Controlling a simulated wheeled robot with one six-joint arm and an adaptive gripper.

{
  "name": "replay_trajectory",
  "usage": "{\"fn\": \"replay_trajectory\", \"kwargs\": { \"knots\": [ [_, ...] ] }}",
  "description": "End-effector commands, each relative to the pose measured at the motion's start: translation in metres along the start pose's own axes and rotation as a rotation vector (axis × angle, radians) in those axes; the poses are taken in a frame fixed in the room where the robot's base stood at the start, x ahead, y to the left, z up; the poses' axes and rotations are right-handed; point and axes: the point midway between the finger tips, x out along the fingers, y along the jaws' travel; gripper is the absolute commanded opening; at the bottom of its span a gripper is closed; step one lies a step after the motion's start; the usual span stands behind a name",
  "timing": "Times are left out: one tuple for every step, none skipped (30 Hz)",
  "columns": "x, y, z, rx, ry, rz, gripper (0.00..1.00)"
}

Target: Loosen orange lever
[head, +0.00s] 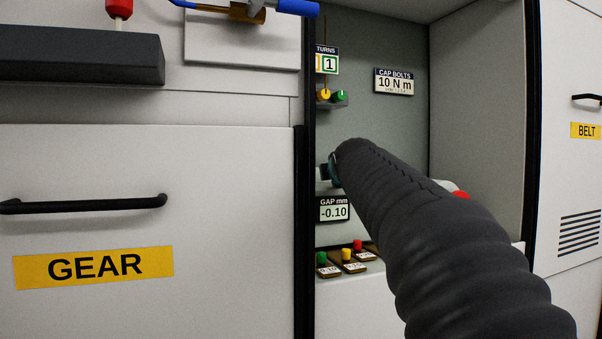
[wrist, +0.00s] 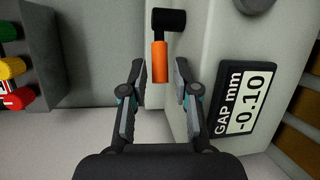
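The orange lever (wrist: 160,62) hangs from a black hub (wrist: 169,22) in the wrist view. It points toward my gripper (wrist: 159,74). My gripper is open, with one finger on each side of the lever's lower part. I see a gap between the lever and each finger; whether they are level in depth is hard to tell. In the head view, my arm covers the lever and most of my gripper (head: 334,170) inside the open bay.
The gap display (wrist: 240,103) reads -0.10; it also shows in the head view (head: 333,209). A plate (head: 394,82) reads "CAP BOLTS 10 N m". Yellow (head: 325,95) and green (head: 340,96) knobs sit above. Tagged pieces lie on the bay floor. The GEAR door (head: 220,210) stands left.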

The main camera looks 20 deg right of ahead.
Motion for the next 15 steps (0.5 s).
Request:
{"fn": "replay_trajectory", "kwargs": {
  "knots": [
    [0.006, 0.0, 0.0, 0.0, 0.0, 0.0, 0.3],
    [0.008, 0.0, 0.0, 0.0, 0.0, 0.0, 0.3],
    [0.011, 0.001, 0.0, 0.0, 0.0, 0.001, 0.3],
    [0.012, 0.001, 0.0, 0.0, 0.0, 0.001, 0.3],
    [0.014, 0.001, 0.0, 0.0, 0.0, 0.001, 0.3],
    [0.015, 0.0, 0.0, 0.0, 0.0, 0.001, 0.3],
    [0.016, 0.0, 0.0, 0.0, 0.0, 0.001, 0.3],
    [0.017, 0.0, 0.0, 0.0, 0.0, 0.001, 0.3],
    [0.017, 0.0, 0.0, 0.0, 0.0, 0.001, 0.3],
    [0.017, 0.0, 0.0, 0.0, 0.0, 0.001, 0.3],
    [0.017, 0.0, 0.0, 0.0, 0.0, 0.001, 0.3],
    [0.017, 0.0, 0.0, 0.001, 0.0, 0.001, 0.3],
    [0.017, 0.0, 0.0, 0.001, 0.0, 0.001, 0.3],
    [0.017, 0.0, 0.0, 0.001, 0.0, 0.001, 0.3],
    [0.017, 0.0, 0.0, 0.001, 0.0, 0.001, 0.3]
  ]
}}
